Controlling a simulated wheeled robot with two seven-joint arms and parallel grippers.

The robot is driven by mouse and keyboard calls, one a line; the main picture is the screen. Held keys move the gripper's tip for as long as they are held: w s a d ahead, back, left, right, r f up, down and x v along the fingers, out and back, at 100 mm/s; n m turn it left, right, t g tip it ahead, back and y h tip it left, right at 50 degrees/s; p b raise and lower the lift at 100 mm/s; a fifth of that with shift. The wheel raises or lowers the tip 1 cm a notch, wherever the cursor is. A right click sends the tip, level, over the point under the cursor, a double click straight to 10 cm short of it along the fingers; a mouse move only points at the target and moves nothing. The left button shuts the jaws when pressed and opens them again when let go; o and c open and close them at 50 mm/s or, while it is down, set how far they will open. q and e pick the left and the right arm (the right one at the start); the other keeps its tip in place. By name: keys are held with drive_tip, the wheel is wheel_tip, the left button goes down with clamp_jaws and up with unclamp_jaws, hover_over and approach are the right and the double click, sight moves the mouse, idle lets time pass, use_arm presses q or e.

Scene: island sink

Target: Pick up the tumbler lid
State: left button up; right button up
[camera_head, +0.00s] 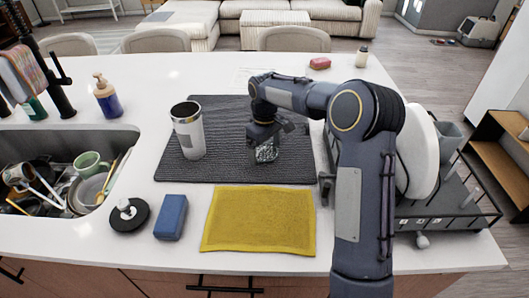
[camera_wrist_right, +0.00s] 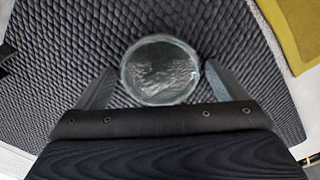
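A clear, round, glass-like piece (camera_head: 266,153) is on the dark mat below my right gripper; I take it as the tumbler lid, though its shape is hard to make out. In the right wrist view, the clear piece (camera_wrist_right: 160,72) shows as a round rim between the fingertips. My right gripper (camera_head: 266,140) is open above it, with its fingers (camera_wrist_right: 158,78) on either side. The right finger looks very near the rim; contact cannot be told. A white, open-topped tumbler (camera_head: 189,136) stands upright on the mat to the left. My left gripper is out of view.
The dark ribbed mat (camera_head: 215,170) lies mid-counter, with a yellow cloth (camera_head: 258,220) in front. A blue sponge (camera_head: 171,217) and a black disc with a white knob (camera_head: 139,219) lie front left. The sink (camera_head: 115,142) is left; a dish rack (camera_head: 440,208) stands right.

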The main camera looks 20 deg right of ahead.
drive_tip(key=c, duration=0.7)
drive_tip(key=shift+r, duration=0.1)
